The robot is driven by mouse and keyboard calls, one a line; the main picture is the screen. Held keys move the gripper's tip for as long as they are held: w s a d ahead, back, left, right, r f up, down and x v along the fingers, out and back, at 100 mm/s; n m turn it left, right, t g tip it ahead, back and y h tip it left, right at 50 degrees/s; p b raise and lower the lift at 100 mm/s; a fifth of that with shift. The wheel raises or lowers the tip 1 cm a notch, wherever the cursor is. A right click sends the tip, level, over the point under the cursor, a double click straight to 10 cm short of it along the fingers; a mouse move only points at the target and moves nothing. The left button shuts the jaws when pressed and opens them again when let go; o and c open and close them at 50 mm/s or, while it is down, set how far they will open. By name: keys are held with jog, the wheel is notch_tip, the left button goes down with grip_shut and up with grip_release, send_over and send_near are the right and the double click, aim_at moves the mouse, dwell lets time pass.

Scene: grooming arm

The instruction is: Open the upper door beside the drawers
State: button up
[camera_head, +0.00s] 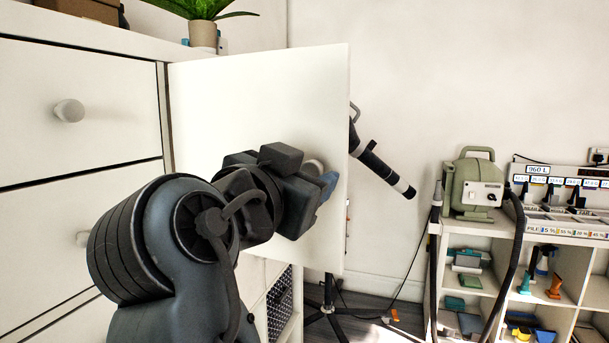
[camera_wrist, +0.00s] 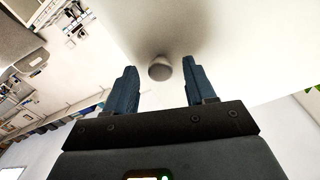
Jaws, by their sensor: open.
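The upper door (camera_head: 255,100) is a white panel to the right of the drawers (camera_head: 75,100). It stands swung out from the cabinet front, hinged at its left edge. In the wrist view the knob (camera_wrist: 160,68) sits on the white door face (camera_wrist: 225,40), ahead of and between the two blue fingers of my gripper (camera_wrist: 158,85). The fingers are open with a gap on both sides of the knob. The head view hides part of the knob and fingers.
A green machine (camera_head: 478,185) with a hose stands on a white shelf unit (camera_head: 465,235) at the right. A dark wand (camera_head: 380,165) on a stand is just beyond the door's free edge. A potted plant (camera_head: 203,33) sits on the cabinet top.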

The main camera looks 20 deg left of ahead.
jog(key=s+a+b, duration=0.1)
jog(key=s, duration=0.6)
jog(key=shift+s, duration=0.25)
jog(key=shift+a, duration=0.1)
jog(key=s+d+f+n+g+y, duration=0.1)
jog(key=d+f+n+y, duration=0.15)
jog(key=d+f, duration=0.55)
jog(key=s+d+f+n+y, duration=0.1)
jog(key=d+f+n, duration=0.25)
jog(key=f, duration=0.95)
jog(key=s+d+f+n+g+y, duration=0.1)
jog(key=s+d+f+n, duration=0.15)
jog(key=d+f, duration=0.55)
jog(key=s+d+f+g, duration=0.1)
jog(key=s+d+f, duration=0.75)
jog(key=s, duration=0.35)
jog(key=s+d+r+m+h, duration=0.1)
jog(key=s+d+r, duration=0.1)
jog(key=s, duration=0.7)
jog(key=s+d+r+m, duration=0.2)
jog(key=s+d, duration=0.2)
jog(key=s, duration=0.4)
jog(key=shift+s+h, duration=0.35)
jog(key=shift+s, duration=0.05)
jog(key=shift+d+f, duration=0.1)
